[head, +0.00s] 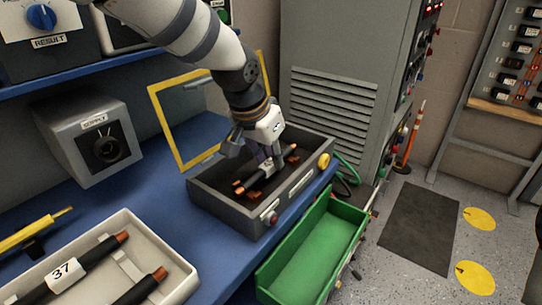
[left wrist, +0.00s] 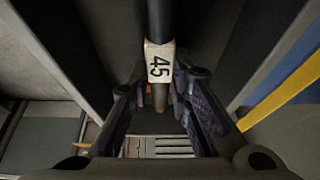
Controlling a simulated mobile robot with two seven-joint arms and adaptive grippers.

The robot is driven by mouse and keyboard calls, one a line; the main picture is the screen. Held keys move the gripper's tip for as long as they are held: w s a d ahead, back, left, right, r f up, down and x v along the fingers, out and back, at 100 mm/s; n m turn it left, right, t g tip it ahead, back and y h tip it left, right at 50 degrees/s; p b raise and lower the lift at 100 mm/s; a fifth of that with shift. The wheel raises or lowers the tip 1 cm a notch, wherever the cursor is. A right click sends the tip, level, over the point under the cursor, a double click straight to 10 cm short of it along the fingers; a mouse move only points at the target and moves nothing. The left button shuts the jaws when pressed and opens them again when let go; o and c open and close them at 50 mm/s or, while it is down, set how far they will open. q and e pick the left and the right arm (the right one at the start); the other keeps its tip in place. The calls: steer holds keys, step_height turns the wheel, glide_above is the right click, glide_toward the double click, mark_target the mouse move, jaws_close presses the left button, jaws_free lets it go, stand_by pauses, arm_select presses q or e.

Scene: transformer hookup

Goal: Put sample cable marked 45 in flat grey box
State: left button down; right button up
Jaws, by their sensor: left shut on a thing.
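The flat grey box (head: 238,222) stands open on the blue bench in the head view, with a yellow knob and a red knob on its front. My left gripper (head: 267,166) points down into the box and is shut on a black cable with copper ends (head: 281,160). In the left wrist view the cable's white label reads 45 (left wrist: 159,62), and the cable lies between the fingers (left wrist: 160,105). The cable is tilted in the head view, at or just above the box's dark inside; I cannot tell whether it touches the floor. My right gripper is not in view.
A pale tray (head: 181,277) at the lower left holds black cables, one marked 37 (head: 62,271). A yellow frame (head: 165,130) stands behind the box. An open green drawer (head: 315,250) lies front right. A grey supply unit (head: 88,138) and a grey cabinet (head: 330,65) stand nearby.

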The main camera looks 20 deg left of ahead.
mark_target(257, 173)
arm_select(q)
steer(key=c, duration=1.5)
jaws_free()
steer(key=shift+f, duration=0.1)
steer(key=v, duration=1.2)
steer(key=shift+w+a+p, duration=0.1)
steer(key=shift+p, duration=0.2)
